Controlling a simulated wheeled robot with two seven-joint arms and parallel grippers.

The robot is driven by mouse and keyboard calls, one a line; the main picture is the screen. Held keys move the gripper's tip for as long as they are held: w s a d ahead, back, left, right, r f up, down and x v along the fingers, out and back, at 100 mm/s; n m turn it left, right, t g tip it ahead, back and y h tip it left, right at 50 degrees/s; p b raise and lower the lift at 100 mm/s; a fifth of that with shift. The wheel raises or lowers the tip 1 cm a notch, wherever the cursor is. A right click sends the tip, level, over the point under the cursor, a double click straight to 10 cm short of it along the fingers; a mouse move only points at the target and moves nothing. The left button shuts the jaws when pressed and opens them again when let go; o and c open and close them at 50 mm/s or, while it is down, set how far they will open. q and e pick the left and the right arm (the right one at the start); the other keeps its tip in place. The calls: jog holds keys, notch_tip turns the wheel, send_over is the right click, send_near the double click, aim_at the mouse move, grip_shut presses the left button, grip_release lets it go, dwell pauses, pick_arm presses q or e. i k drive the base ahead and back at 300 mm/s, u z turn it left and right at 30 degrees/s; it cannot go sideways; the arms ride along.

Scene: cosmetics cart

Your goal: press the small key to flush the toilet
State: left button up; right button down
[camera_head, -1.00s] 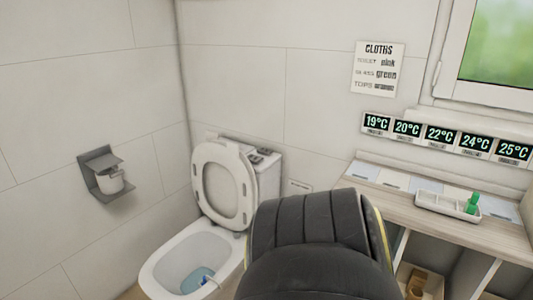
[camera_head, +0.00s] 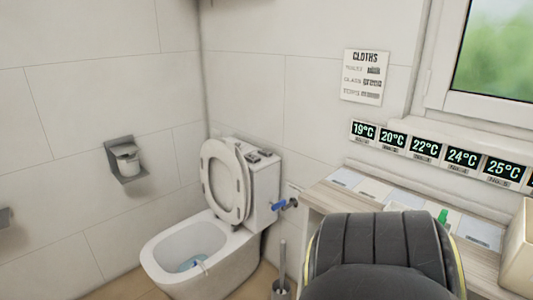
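The white toilet (camera_head: 228,264) stands left of centre with its seat and lid (camera_head: 222,182) raised against the cistern (camera_head: 265,188). Two small dark flush keys (camera_head: 260,155) lie side by side on top of the cistern, partly behind the raised lid. They are too small here to compare their sizes surely. Blue water or a blue object shows in the bowl. Neither of my grippers is in view. A dark padded part of my own arm fills the lower right, apart from the toilet in the picture.
A blue-handled valve (camera_head: 280,205) sits on the wall right of the cistern. A toilet brush (camera_head: 282,285) stands on the floor below it. A wooden shelf unit (camera_head: 318,197) is at right, under temperature displays (camera_head: 427,148). A paper holder (camera_head: 125,158) hangs on the left wall.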

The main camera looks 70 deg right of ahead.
aim_at(264, 152)
jog(key=z, duration=1.35)
